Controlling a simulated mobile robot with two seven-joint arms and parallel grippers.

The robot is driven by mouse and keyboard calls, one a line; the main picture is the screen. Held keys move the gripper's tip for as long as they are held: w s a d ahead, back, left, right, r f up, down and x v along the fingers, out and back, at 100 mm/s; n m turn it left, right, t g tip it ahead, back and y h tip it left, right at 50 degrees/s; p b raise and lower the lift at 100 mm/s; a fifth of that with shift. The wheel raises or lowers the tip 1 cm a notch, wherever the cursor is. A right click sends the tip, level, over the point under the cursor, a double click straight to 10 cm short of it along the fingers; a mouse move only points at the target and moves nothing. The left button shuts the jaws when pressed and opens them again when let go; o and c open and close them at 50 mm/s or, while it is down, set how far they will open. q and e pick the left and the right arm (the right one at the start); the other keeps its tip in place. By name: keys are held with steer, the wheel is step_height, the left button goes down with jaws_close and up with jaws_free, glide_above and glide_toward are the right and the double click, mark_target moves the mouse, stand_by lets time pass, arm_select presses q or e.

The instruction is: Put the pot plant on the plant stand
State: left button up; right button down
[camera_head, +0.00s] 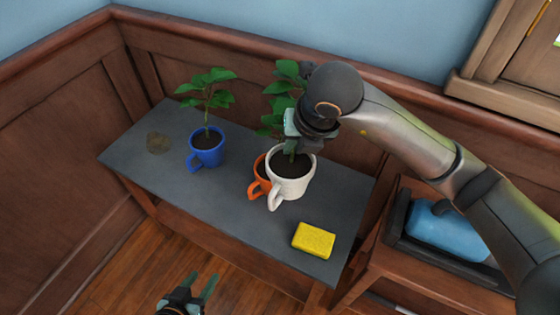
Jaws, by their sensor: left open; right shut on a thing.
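A potted plant in a white mug-shaped pot (291,186) is at the right-centre of a grey-topped table (222,208), which may be the plant stand. My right gripper (292,146) reaches down over this pot and is shut at its stem or rim; the exact contact is hidden. I cannot tell whether the pot touches the tabletop. An orange mug-shaped pot (259,188) is partly hidden behind it. Green leaves (281,103) rise behind my gripper; which pot they belong to is unclear. My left gripper (197,293) is open and empty, low in front of the table.
A blue mug-shaped pot with a plant (207,153) stands left of centre. A yellow sponge (314,240) lies near the right front corner. A brownish patch (158,143) is at the far left. A dark tray with a blue object (440,232) is to the right. The table's front middle is clear.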

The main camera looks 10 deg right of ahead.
steer(key=w+d+f+b, duration=0.1)
steer(key=w+d+f, duration=0.1)
steer(key=d+f, duration=1)
steer(key=shift+d+f+b, duration=0.4)
steer(key=shift+d, duration=0.5)
steer(key=c, duration=0.9)
jaws_free()
steer(key=shift+f, duration=0.15)
steer(key=p+v, duration=0.1)
steer(key=v, duration=1.1)
steer(key=shift+p, duration=0.35)
